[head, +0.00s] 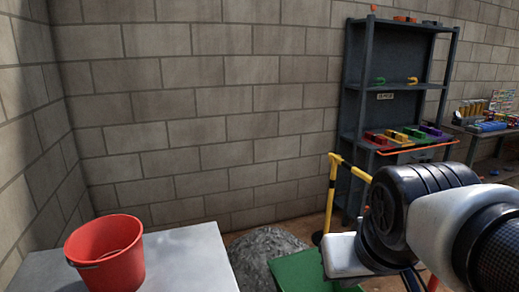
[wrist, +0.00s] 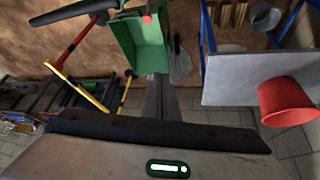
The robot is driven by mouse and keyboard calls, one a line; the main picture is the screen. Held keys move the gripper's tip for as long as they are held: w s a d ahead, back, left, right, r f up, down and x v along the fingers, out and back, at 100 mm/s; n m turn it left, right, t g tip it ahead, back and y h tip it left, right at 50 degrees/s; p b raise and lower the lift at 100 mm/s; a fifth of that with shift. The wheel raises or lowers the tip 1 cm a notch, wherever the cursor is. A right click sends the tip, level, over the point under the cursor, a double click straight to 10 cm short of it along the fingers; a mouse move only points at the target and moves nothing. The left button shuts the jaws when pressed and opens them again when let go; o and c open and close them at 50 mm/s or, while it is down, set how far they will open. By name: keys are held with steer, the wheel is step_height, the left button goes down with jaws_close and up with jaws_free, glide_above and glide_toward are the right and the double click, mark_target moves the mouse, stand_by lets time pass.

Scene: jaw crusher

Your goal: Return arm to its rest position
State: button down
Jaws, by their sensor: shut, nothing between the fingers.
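My arm (head: 415,225), with black and white links, reaches in from the right edge of the head view; its gripper is outside that view. In the wrist view my gripper (wrist: 160,82) shows as grey fingers rising at the middle from the dark edge of the hand. The fingers are together and empty. They point toward a green tray-like bin (wrist: 150,50) and appear apart from it, though the gap is hard to judge.
A red bucket (head: 105,252) stands on a grey table (head: 185,255) at left. A grey gravel heap (head: 265,255) and a green panel (head: 300,272) lie beyond. A yellow rail (head: 332,190) stands before a dark shelf (head: 350,110). A metal bucket (wrist: 265,17) shows near the table.

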step_height(320, 180, up, 14)
steer(key=s+a+p, duration=0.1)
steer(key=s+p, duration=0.1)
steer(key=p, duration=1.3)
steer(key=shift+s+r+y, duration=0.25)
steer(key=shift+y, duration=0.05)
stand_by(0.4)
